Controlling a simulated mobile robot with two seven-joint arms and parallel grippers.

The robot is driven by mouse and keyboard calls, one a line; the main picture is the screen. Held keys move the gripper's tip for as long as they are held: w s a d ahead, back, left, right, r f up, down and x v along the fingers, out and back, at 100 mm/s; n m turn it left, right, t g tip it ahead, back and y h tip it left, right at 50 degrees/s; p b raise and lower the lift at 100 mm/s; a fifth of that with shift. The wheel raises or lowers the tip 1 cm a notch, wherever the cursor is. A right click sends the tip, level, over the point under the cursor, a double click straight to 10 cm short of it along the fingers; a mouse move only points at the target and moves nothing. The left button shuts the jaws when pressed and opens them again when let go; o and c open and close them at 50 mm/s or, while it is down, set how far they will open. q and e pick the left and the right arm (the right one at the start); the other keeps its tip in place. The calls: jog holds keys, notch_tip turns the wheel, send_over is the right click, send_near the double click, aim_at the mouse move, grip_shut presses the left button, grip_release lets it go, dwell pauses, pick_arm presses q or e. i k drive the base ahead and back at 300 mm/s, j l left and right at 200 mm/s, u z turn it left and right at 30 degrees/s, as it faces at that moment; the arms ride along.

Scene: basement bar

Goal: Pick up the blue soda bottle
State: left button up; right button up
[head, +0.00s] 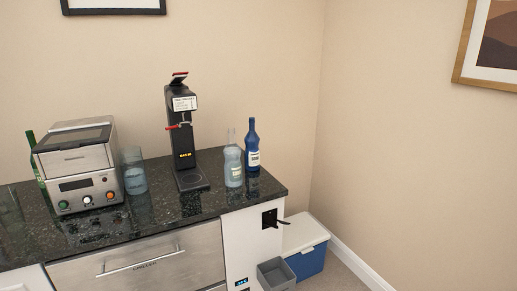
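The blue soda bottle (252,147) stands upright near the right end of the dark granite counter in the head view. It is deep blue with a pale label. A clear, pale bottle (233,163) stands just to its left and slightly nearer, close beside it. Neither of my grippers shows in the head view.
The counter (150,208) also holds a black dispenser (181,130), a glass jar (134,172), a steel appliance (77,166) and a green bottle (33,150). A blue cooler (308,262) and grey bin (276,273) stand right of the cabinet. Walls close the back and right.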

aim_at(251, 140)
jog(key=i+l, duration=0.25)
jog(key=l, duration=0.15)
jog(key=i+l+u, duration=0.1)
jog(key=i+l, duration=0.45)
jog(key=l, duration=0.2)
jog(key=i+l, duration=0.25)
jog(key=l, duration=0.15)
jog(key=i+l+u, duration=0.1)
jog(key=i+l, duration=0.4)
jog(key=l, duration=0.3)
jog(key=i+l+u, duration=0.1)
jog(key=i+l, duration=0.15)
jog(key=l, duration=0.2)
jog(key=i+l, duration=0.25)
jog(key=l, duration=0.15)
